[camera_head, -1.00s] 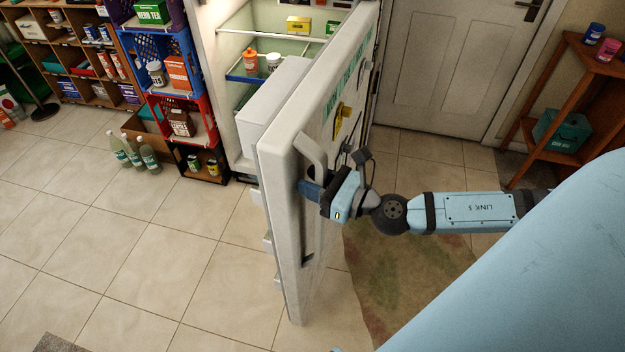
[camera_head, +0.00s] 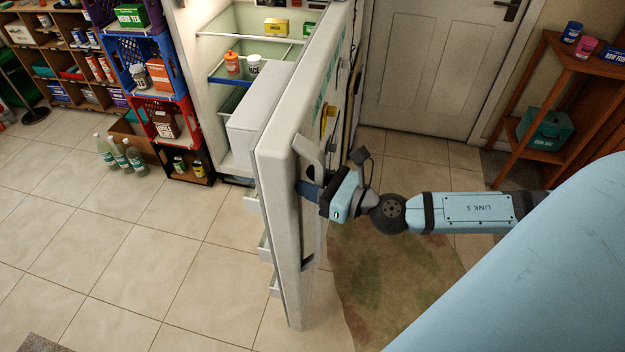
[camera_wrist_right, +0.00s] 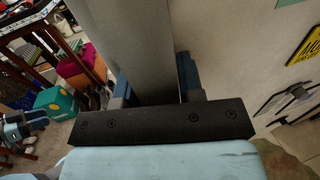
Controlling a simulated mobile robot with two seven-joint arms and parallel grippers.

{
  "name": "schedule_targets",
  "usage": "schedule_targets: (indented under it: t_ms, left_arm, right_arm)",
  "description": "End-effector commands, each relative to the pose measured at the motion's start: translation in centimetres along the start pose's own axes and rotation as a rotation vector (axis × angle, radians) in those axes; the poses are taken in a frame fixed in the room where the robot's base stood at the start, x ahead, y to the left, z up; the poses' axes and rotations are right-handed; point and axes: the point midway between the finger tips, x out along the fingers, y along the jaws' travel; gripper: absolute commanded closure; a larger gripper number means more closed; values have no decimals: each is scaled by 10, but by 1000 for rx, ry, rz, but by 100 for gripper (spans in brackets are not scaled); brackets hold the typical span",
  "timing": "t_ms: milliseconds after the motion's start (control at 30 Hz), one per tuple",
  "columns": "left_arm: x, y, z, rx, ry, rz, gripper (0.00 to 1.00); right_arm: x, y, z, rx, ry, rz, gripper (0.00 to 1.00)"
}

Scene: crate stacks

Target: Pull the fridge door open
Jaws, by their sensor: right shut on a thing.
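The white fridge door (camera_head: 282,185) stands wide open in the head view, swung out toward me. Its long handle (camera_head: 309,210) is on the outer face near the free edge. My right gripper (camera_head: 312,192) is shut on the handle, its blue fingers at the handle's upper part. In the right wrist view the fingers (camera_wrist_right: 155,80) sit on both sides of the pale handle (camera_wrist_right: 128,40). The lit fridge interior (camera_head: 262,48) shows shelves with an orange bottle, a white jar and a yellow box.
Stacked crates (camera_head: 160,75) stand left of the fridge, with several bottles (camera_head: 122,155) on the floor. A wooden corner shelf (camera_head: 545,100) is at the right. A rug (camera_head: 390,280) lies under my right arm. The tiled floor left of the door is clear.

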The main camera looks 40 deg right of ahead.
Motion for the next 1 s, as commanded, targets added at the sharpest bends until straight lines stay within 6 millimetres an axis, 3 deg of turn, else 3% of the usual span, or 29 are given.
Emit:
schedule_targets:
  t_ms: [333, 367, 433, 833, 1000]
  left_arm:
    - [0, 0, 0, 0, 0, -1, 57]
    - [0, 0, 0, 0, 0, -1, 57]
    - [0, 0, 0, 0, 0, -1, 57]
    - [0, 0, 0, 0, 0, -1, 57]
    - [2, 0, 4, 0, 0, -1, 57]
  right_arm:
    - [-3, 6, -5, 13, 11, 12, 100]
    - [-3, 6, -5, 14, 11, 12, 58]
    - [-2, 6, -4, 13, 10, 11, 43]
    - [-1, 2, -2, 5, 5, 4, 43]
    - [-9, 2, -4, 3, 6, 3, 43]
